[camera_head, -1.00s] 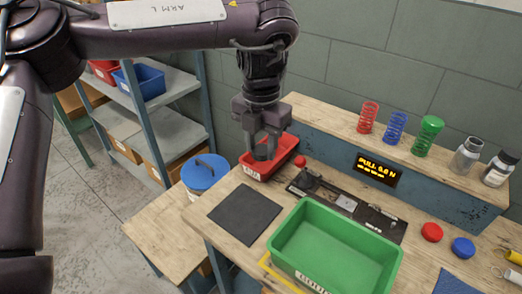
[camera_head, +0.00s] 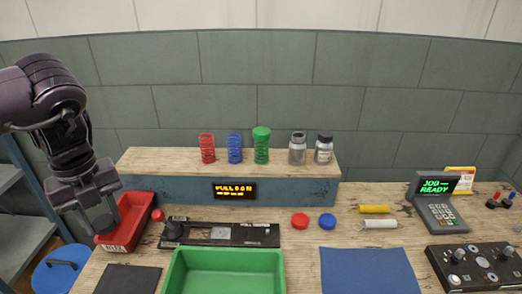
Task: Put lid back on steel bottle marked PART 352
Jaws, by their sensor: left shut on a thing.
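Two steel bottles stand at the right end of the raised wooden shelf. The left bottle (camera_head: 297,150) shows a grey top and no black lid. The right bottle (camera_head: 323,150) has a black lid and a pale label, too small to read. My left gripper (camera_head: 98,217) is at the left, over the red bin (camera_head: 128,225). It is shut on a dark grey, round piece (camera_head: 104,223), which could be a lid; the fingers hide part of it. My right gripper is not in view.
Red, blue and green springs (camera_head: 234,148) stand on the shelf (camera_head: 180,163) left of the bottles. The bench holds a black tester (camera_head: 220,233), a green tray (camera_head: 225,257), red and blue caps (camera_head: 313,220), a blue mat (camera_head: 368,270) and a keypad terminal (camera_head: 438,200).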

